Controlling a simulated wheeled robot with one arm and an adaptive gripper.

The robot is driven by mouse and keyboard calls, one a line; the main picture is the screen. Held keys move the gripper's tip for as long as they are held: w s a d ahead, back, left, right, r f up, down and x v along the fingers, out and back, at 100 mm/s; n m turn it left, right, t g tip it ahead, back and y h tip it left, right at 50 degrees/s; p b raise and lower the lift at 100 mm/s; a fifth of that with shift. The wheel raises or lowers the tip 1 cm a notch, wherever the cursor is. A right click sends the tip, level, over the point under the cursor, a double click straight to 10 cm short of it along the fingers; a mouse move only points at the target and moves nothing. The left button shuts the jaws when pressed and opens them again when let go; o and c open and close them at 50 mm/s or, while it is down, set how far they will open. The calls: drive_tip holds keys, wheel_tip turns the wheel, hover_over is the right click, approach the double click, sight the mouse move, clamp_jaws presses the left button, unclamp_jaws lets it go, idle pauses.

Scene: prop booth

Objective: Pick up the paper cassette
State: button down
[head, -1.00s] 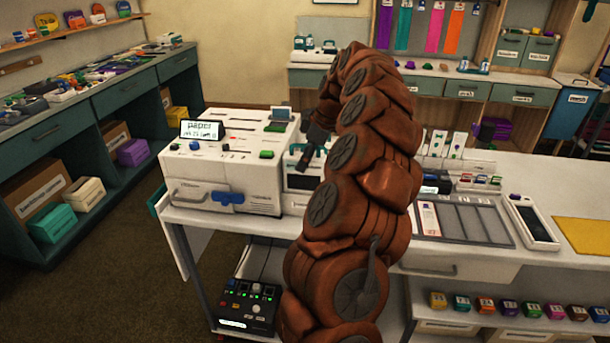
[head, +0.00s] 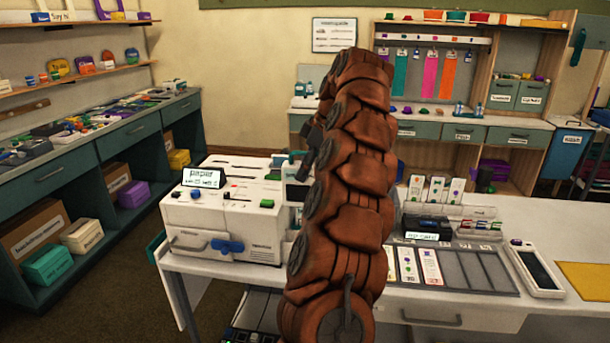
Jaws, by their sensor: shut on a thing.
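A white machine (head: 222,222) stands on the left end of the white bench. Its small display (head: 203,177) reads "paper", with a smaller line I cannot read. Its front has a handle and a blue latch (head: 228,246). I cannot make out a separate paper cassette. My gripper (head: 310,150) shows only as dark parts at the left edge of my brown arm, raised behind and right of the machine. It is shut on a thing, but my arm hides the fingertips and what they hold.
Right of my arm are a small black display box (head: 428,228), upright cards (head: 437,190), a slotted grey tray (head: 477,272), a white tablet-like device (head: 536,270) and a yellow mat (head: 586,282). A small device (head: 294,192) stands partly behind my arm. Floor at left is open.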

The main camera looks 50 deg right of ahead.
wheel_tip(320, 180, up, 9)
drive_tip(key=p, duration=0.6)
drive_tip(key=shift+f+p, duration=0.15)
drive_tip(key=shift+p, duration=0.2)
drive_tip(key=shift+r+p, duration=0.6)
drive_tip(key=shift+r, duration=0.05)
